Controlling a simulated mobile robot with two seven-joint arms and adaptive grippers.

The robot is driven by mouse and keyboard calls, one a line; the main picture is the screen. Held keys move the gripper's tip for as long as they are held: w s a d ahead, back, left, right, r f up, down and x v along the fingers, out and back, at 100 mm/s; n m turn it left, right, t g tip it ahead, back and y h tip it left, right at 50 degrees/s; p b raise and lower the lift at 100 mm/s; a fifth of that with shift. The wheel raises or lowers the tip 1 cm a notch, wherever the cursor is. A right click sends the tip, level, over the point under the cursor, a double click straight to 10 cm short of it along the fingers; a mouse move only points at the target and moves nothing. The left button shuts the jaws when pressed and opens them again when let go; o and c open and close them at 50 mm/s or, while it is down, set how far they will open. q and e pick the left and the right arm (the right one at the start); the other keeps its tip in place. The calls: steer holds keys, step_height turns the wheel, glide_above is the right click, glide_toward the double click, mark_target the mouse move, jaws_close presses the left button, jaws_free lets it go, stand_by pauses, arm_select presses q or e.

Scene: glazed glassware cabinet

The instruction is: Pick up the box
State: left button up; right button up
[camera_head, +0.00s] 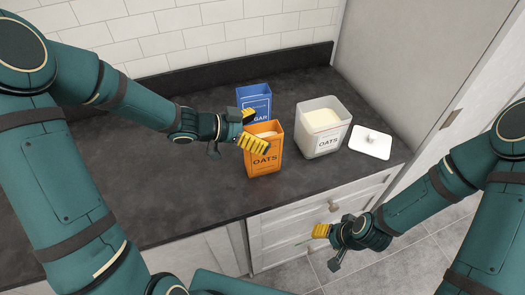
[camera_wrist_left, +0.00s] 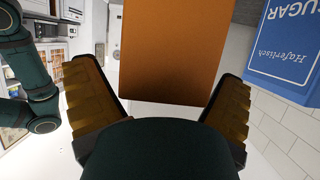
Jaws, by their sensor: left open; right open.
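The orange OATS box (camera_head: 262,156) stands upright on the dark counter, its top open. My left gripper (camera_head: 252,129) is open at the box's upper left, one yellow finger in front of it and the other behind its top edge. In the left wrist view the orange box (camera_wrist_left: 172,50) fills the gap ahead of the open left fingers (camera_wrist_left: 163,85); I cannot tell whether either touches it. A blue SUGAR box (camera_head: 255,100) stands just behind; it also shows in the left wrist view (camera_wrist_left: 287,45). My right gripper (camera_head: 321,236) is open and empty, in front of the drawers.
A white OATS container (camera_head: 322,140), open and filled with pale contents, stands right of the boxes. Its white lid (camera_head: 370,146) lies beside it. A tiled wall (camera_head: 200,30) is behind, a tall grey panel (camera_head: 420,70) at the right. The counter (camera_head: 180,190) is bare at left.

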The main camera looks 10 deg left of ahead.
arm_select(q)
steer(key=c, duration=1.4)
steer(key=shift+r, duration=0.1)
